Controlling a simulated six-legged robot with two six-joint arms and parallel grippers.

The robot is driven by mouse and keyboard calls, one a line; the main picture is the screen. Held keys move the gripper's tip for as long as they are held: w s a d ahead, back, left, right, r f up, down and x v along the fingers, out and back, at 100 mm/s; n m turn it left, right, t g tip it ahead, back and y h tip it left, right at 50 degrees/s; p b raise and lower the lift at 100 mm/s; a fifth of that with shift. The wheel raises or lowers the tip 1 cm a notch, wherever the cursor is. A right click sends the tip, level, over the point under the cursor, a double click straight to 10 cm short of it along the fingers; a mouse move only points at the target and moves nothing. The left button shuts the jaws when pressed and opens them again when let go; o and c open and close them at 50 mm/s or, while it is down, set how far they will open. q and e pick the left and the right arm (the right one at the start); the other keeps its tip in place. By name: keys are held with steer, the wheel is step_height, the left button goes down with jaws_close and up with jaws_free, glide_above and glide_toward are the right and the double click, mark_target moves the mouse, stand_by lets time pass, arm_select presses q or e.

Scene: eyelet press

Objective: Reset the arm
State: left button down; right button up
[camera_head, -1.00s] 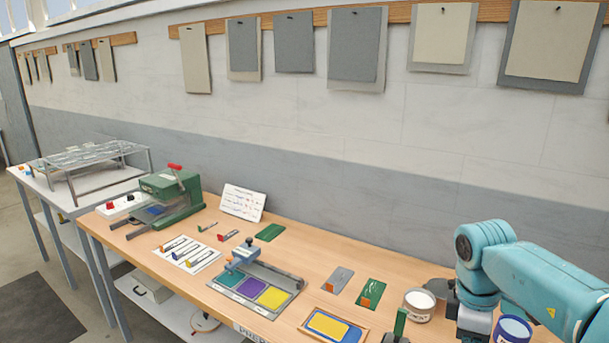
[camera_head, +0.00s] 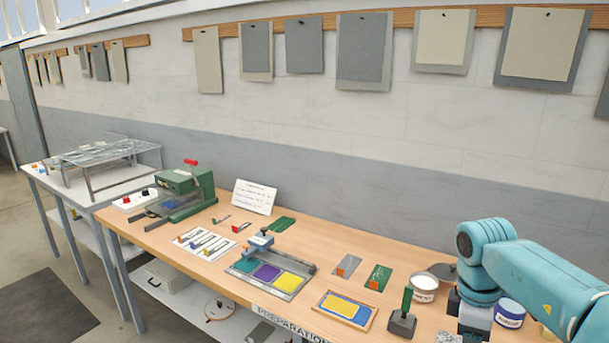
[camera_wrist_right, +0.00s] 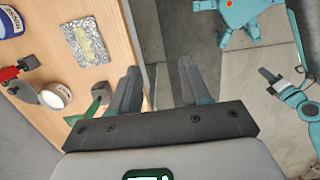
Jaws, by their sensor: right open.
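My right arm (camera_head: 540,277) reaches into the head view from the right, over the right end of the wooden bench (camera_head: 330,260). Its gripper is not visible there. In the right wrist view my right gripper (camera_wrist_right: 158,88) is open, its two dark fingers wide apart with nothing between them. It hangs by the bench's edge, with the floor below. Another teal arm of mine, likely the left, shows at the right of the wrist view with its gripper (camera_wrist_right: 270,82); whether the jaws are open is unclear. No left gripper shows in the head view.
On the bench stand a green press (camera_head: 180,192), a colour-pad tray (camera_head: 268,273), a blue-and-yellow framed pad (camera_head: 346,308), a white tin (camera_head: 424,288) and a rinse pot (camera_head: 509,313). Floor is clear.

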steer(key=s+d+f+n+g+h+b, duration=0.1)
steer(key=s+d+f+n+h, duration=0.15)
steer(key=f, duration=0.45)
steer(key=s+d+f+n+g+h+b, duration=0.1)
steer(key=d+f+n+h, duration=0.15)
steer(key=f, duration=0.55)
steer(key=s+d+f+n+g+h+b, duration=0.1)
steer(key=d+f+n+h, duration=0.2)
steer(key=f, duration=0.4)
step_height(320, 180, down, 11)
steer(key=a+n+t+b, duration=0.1)
steer(key=n+t, duration=0.5)
steer(key=n, duration=1)
steer(key=s+a+f+n+t+y, duration=0.1)
steer(key=s+a+f+n+y, duration=0.2)
steer(key=a+n, duration=0.4)
steer(key=s+a+f+n+t+y, duration=0.1)
steer(key=a+f+n+y, duration=0.35)
steer(key=n, duration=0.35)
steer(key=s+a+f+n+g+y, duration=0.1)
steer(key=s+a+n+g+y, duration=0.2)
steer(key=s+a+n, duration=0.9)
steer(key=s+n+y, duration=0.1)
steer(key=n+y, duration=0.1)
steer(key=n, duration=0.5)
steer(key=shift+s+a+g+y, duration=0.3)
steer(key=shift+g+y, duration=0.05)
steer(key=shift+g, duration=0.05)
